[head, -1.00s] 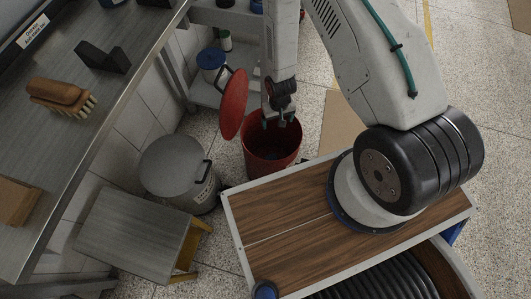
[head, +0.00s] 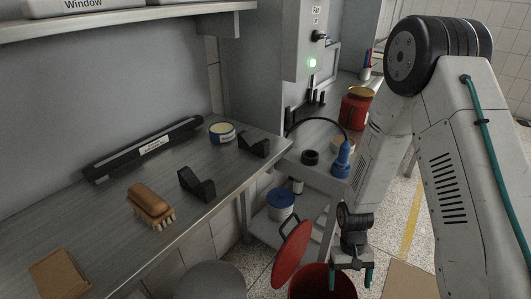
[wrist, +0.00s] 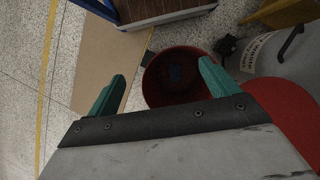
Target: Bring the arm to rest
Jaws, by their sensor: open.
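My gripper (head: 352,272) hangs low at the right of the head view, just above the red bin (head: 322,284). Its green fingers are apart, and nothing is between them. In the wrist view, my gripper (wrist: 158,88) is open over the red bin (wrist: 180,78). Something small and bluish lies in the bin, too dark to identify. The bin's red lid (head: 292,252) stands tilted open beside it and also shows in the wrist view (wrist: 280,115).
A metal bench (head: 95,225) on the left holds a wooden brush (head: 150,203), black brackets and a tin. A lidded grey bin (head: 210,282) stands below it. A lower shelf holds a blue-lidded tub (head: 281,203). A cardboard sheet (head: 405,282) lies on the floor at right.

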